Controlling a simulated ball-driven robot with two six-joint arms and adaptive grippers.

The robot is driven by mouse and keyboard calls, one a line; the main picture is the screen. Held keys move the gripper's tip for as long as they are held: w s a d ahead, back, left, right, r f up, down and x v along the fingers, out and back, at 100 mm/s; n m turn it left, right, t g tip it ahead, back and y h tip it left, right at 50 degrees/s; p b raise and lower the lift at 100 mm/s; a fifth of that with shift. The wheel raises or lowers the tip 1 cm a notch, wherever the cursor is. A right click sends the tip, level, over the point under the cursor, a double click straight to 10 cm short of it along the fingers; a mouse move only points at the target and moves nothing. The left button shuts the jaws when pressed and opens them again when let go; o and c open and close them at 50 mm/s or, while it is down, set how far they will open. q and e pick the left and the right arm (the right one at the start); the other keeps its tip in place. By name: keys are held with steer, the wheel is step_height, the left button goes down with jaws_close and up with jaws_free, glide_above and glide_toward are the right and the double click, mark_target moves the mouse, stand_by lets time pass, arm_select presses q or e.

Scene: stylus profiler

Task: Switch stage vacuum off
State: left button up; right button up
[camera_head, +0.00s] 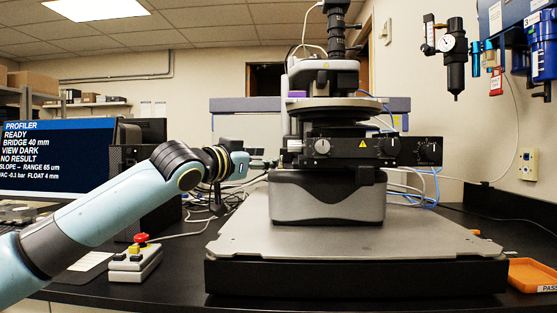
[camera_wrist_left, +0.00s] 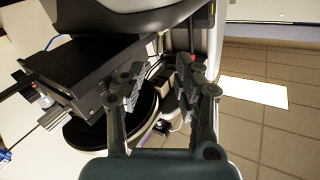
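The stylus profiler (camera_head: 328,200) stands on a grey base plate (camera_head: 235,232), with a round black stage (camera_head: 335,113) above a black front panel (camera_head: 350,150). I cannot tell which control is the vacuum switch. My left gripper (camera_head: 262,165) is beside the panel's left end, small and partly hidden by my wrist. In the left wrist view my left gripper (camera_wrist_left: 158,85) is open, with nothing between its fingers. A black block (camera_wrist_left: 90,72) and a dark disc (camera_wrist_left: 90,132) lie beyond them. My right gripper is not in view.
A monitor (camera_head: 55,158) at left reads READY and VAC -0.1 bar. A control box (camera_head: 135,262) with a red button stands at front left. An orange tray (camera_head: 533,276) is at right. Cables (camera_head: 408,186) run behind the profiler. The base plate's front is clear.

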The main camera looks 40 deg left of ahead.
mark_target(281, 159)
arm_select(q)
steer(key=w, duration=0.5)
steer(key=shift+w, duration=0.4)
steer(key=shift+c, duration=0.7)
steer(key=c, duration=0.4)
jaws_close()
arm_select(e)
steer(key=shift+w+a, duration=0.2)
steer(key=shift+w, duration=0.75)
